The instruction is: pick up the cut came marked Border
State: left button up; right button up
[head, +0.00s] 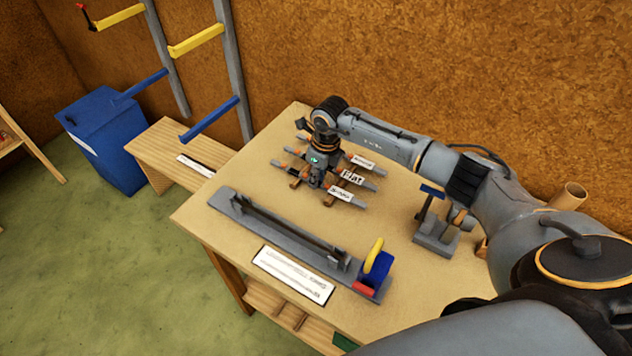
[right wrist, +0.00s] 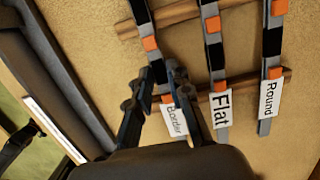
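The cut came marked Border (head: 358,203) is the nearest of three dark strips with grey ends and orange bands, lying across wooden bars on the table. In the right wrist view the Border came (right wrist: 140,14) passes between the fingers of my right gripper (right wrist: 160,72), with its white label (right wrist: 174,121) partly hidden by a finger. My right gripper (head: 313,186) is over the cames in the head view and hides their middle. Its fingers are apart, one on each side of the Border came; contact is not clear. My left gripper is not in view.
The Flat came (right wrist: 217,58) and Round came (right wrist: 271,42) lie right beside it. A long grey fixture (head: 300,245) with a blue block and yellow handle (head: 374,256) lies in front. A small grey tool stand (head: 436,236) is at the right. A blue bin (head: 105,140) stands left.

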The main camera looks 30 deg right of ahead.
grip_shut()
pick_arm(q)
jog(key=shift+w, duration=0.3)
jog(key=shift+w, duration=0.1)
pick_arm(e)
jog(key=shift+r, duration=0.1)
